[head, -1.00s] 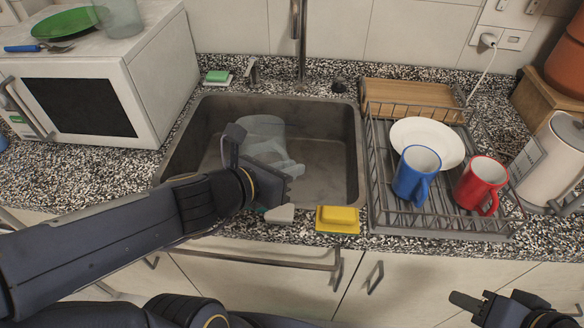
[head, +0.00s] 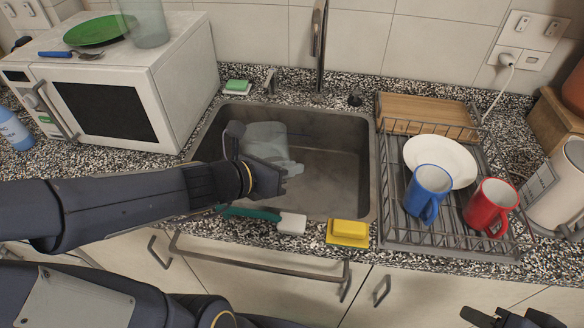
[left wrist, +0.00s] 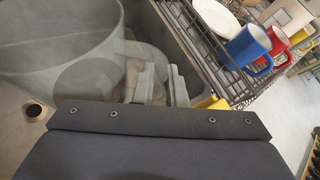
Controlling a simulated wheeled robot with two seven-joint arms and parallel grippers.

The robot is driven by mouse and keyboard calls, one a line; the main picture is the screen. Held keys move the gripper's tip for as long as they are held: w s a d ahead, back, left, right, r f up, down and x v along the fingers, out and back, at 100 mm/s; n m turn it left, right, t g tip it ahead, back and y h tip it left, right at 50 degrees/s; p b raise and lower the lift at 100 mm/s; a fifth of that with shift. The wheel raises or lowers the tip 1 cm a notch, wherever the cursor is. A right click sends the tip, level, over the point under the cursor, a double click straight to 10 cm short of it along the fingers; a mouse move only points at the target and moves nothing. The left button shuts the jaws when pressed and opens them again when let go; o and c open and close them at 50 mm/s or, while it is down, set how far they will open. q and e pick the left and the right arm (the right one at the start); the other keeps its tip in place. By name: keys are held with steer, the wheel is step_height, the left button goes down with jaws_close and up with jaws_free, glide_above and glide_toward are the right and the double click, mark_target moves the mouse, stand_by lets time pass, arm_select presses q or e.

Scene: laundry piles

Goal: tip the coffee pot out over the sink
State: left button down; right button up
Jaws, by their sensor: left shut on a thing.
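The coffee pot (head: 265,141) is clear glass and shows inside the outline of the grey sink (head: 338,185), at its left middle. It looks empty, and its exact tilt is hard to tell. My left gripper (head: 268,180) is shut on the pot's near side, over the sink's front part. In the left wrist view the pot (left wrist: 50,55) fills the upper left, with the gripper's fingers (left wrist: 152,88) beside it. The grip itself is partly hidden by the gripper. My right gripper (head: 508,318) is cut off at the bottom right edge, away from the sink.
A dish rack (head: 455,232) with a white plate (head: 438,160), blue mug (head: 427,190) and red mug (head: 490,207) stands right of the sink. A yellow sponge (head: 348,231) and a green-handled brush (head: 290,223) lie at the front edge. The faucet (head: 319,45) rises behind. A microwave (head: 110,105) stands left.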

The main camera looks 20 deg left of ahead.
mark_target(266, 143)
arm_select(q)
steer(key=shift+w+a+f+n+h+p, duration=0.1)
steer(key=shift+w+a+n+h+p, duration=0.1)
steer(key=shift+w+a+n+p, duration=0.4)
steer(key=shift+a+f+n+h+p, duration=0.15)
steer(key=shift+a+p, duration=0.25)
steer(key=shift+p, duration=0.45)
steer(key=shift+w+a+r+n+g+h+p, duration=0.2)
steer(key=shift+a+r+n+g+h+p, duration=0.25)
steer(key=shift+p, duration=0.9)
steer(key=shift+w+a+r+n+g+h+p, duration=0.15)
steer(key=shift+r+n+h+p, duration=0.3)
steer(key=shift+p, duration=0.85)
steer(key=shift+w+a+r+n+h+p, duration=0.2)
steer(key=shift+a+r+n+p, duration=0.25)
steer(key=shift+p, duration=0.45)
steer(key=shift+w+a+r+n+h+p, duration=0.1)
steer(key=shift+w+r+n+h+p, duration=0.1)
steer(key=shift+r+p, duration=0.5)
steer(key=shift+w+a+r+n+g+h+p, duration=0.2)
steer(key=shift+a+n+g+h+p, duration=0.1)
steer(key=shift+p, duration=0.9)
steer(key=w+a+r+n+h+p, duration=0.1)
steer(key=w+a+r+n+h, duration=0.2)
steer(key=w+a+r+n, duration=0.2)
steer(key=shift+a+r+n+h, duration=0.2)
steer(key=shift+a+n+h, duration=0.25)
steer(key=shift+a, duration=1.2)
